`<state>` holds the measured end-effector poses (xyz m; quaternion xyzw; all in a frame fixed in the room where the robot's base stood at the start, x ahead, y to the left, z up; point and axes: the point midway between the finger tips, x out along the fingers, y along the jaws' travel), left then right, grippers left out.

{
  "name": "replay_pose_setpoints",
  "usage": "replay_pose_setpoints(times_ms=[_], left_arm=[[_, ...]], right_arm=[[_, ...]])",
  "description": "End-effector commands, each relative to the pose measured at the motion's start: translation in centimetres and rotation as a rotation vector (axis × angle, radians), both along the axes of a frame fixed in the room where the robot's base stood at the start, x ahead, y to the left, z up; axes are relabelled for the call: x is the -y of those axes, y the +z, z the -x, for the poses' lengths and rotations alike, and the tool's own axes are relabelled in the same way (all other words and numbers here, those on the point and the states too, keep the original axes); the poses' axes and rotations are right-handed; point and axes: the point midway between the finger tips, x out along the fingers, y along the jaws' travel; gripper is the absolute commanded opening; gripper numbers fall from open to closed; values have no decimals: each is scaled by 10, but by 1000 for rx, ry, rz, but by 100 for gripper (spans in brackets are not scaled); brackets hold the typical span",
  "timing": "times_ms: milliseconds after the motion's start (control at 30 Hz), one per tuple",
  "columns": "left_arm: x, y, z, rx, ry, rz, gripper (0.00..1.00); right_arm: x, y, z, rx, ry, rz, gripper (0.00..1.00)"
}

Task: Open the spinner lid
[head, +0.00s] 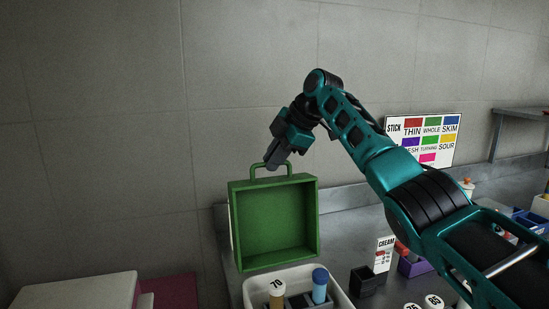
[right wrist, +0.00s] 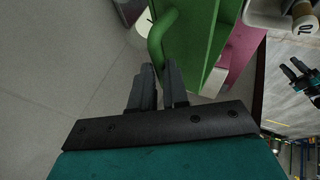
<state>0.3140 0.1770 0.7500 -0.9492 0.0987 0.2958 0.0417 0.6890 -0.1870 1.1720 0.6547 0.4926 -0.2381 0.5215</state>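The spinner lid is a green, hollow, box-like cover (head: 272,222) that stands upright with its inside facing the head camera. Its green loop handle (head: 290,164) is at the top edge. My left gripper (right wrist: 297,71) shows small at the right wrist view's edge, fingers apart.
A colour-label sign (head: 437,146) stands at the wall behind my right arm. A CREAM card (head: 385,254), a black box (head: 367,281) and a purple bin (head: 414,266) stand right of the tub. A white block (head: 75,291) is at lower left. The wall is close behind the lid.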

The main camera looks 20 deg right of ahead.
Motion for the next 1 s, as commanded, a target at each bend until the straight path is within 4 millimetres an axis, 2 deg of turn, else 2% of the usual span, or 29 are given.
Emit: replay_pose_setpoints(times_ms=[33,233,567,667,1000], left_arm=[[0,0,0,0,0,0,43],[0,0,0,0,-1,1,43],[0,0,0,0,-1,1,43],[0,-1,0,0,-1,1,43],[0,-1,0,1,-1,1,43]], right_arm=[[0,2,0,4,-1,0,19],[0,1,0,1,0,0,38],[3,5,2,1,0,0,38],[8,17,7,3,0,0,38],[37,79,37,5,-2,0,38]])
